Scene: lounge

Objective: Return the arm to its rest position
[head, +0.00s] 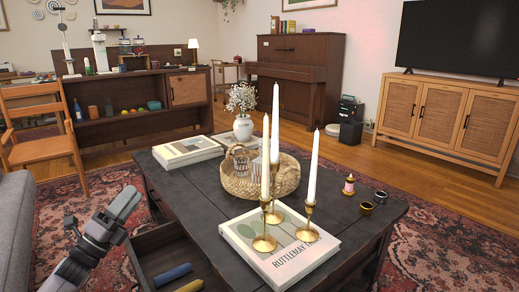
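My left arm comes in from the lower left, and its gripper (125,202) points up and away over the patterned rug, beside the open drawer (150,240) of the dark coffee table (185,205). I see nothing held in the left gripper, but its fingers are too small and angled to tell whether they are open or shut. In the drawer lie a blue roll-shaped thing (171,275) and a yellow one (190,287), which is cut by the frame's lower edge. My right gripper is not in view.
On the table stand brass candlesticks with white candles (313,170), a book (283,262), a woven tray (285,182), a white vase (243,128) and small spools (366,208). A grey sofa (15,230) is left of my arm, and a wooden chair (45,150) stands beyond.

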